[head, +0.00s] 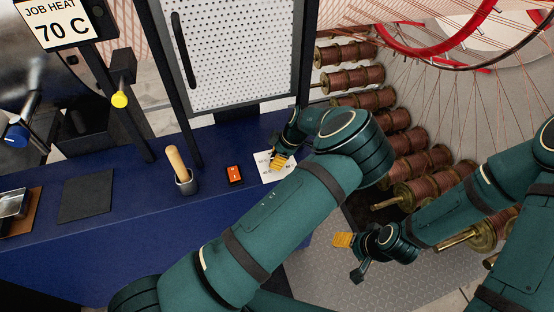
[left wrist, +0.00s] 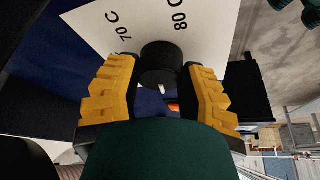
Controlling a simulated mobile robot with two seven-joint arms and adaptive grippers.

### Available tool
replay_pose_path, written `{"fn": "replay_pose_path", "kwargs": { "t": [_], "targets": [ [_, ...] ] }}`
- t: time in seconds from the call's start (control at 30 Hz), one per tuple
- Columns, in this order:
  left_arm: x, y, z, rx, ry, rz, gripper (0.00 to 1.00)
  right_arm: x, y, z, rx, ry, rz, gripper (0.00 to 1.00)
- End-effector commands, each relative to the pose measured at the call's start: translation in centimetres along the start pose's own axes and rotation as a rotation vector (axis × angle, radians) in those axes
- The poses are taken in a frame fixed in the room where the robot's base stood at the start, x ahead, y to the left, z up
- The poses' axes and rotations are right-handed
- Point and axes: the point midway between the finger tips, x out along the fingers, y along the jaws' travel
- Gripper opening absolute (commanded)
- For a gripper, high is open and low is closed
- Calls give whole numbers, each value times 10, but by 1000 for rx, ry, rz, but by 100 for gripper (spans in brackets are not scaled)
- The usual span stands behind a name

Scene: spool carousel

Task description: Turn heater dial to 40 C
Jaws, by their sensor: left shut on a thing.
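The heater dial shows in the left wrist view as a round black knob (left wrist: 161,60) with a white mark, on a white scale card (left wrist: 205,22). The readable marks beside it are 70 C and 80 C. My left gripper (left wrist: 160,85) is shut on the knob, one yellow finger on each side. In the head view my left gripper (head: 280,162) is over the scale card (head: 268,178) on the blue bench, and the knob is hidden there. A sign (head: 58,22) reads JOB HEAT 70 C. My right gripper (head: 350,256) is open and empty, away from the bench.
A red switch (head: 234,174) and a wooden-handled tool in a cup (head: 180,170) stand left of the card on the blue bench (head: 130,215). A perforated panel (head: 238,50) rises behind. Copper spools (head: 418,162) line the carousel at right.

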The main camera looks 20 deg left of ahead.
Motion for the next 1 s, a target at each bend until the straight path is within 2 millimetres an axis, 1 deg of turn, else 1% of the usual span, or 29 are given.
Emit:
{"fn": "replay_pose_path", "kwargs": {
  "t": [0.03,0.2,0.4,0.67,1.0],
  "targets": [
    [4,-1,0,-31,1,-17,5,4,1,0,0,0,1,65],
    [4,-1,0,-127,0,-58,5,9,3,1,0,0,2,65],
    [3,-1,0,-195,0,-86,5,13,4,2,0,0,3,65],
    [3,-2,0,-228,1,-101,5,14,5,2,0,0,3,65],
    [3,-2,0,-229,1,-103,5,14,5,2,0,0,3,65]
  ]
}}
